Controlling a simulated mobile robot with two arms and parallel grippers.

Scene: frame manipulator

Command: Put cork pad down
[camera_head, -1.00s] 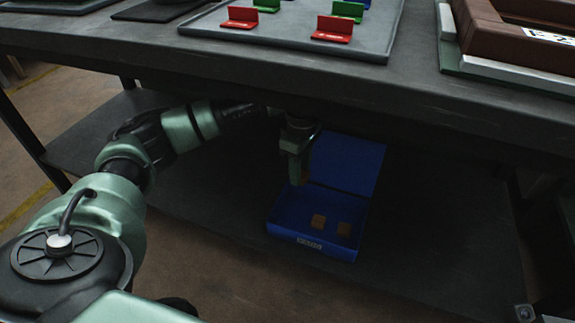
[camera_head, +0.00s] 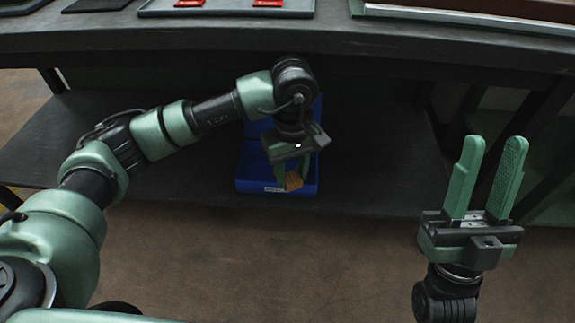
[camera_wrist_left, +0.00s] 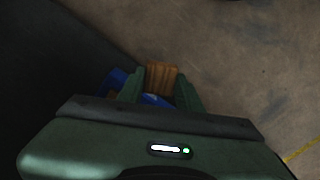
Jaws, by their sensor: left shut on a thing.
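My left gripper (camera_head: 291,180) is shut on a brown cork pad (camera_head: 294,181), in front of the blue box in the head view. The cork pad also shows between the fingertips in the left wrist view (camera_wrist_left: 161,77). The blue box (camera_head: 246,172) stands open on the lower shelf, its lid raised at the back; the arm and gripper hide much of its inside. Part of the box shows below the pad in the left wrist view (camera_wrist_left: 115,80). My right gripper (camera_head: 484,180) is open and empty, fingers pointing up, at the right of the head view.
The lower shelf (camera_head: 100,150) is bare left of the box. The table top (camera_head: 330,38) overhangs it, close above my left arm. A grey tray (camera_head: 225,11) with red holders sits on the table, and a framed item (camera_head: 450,14) lies at the right.

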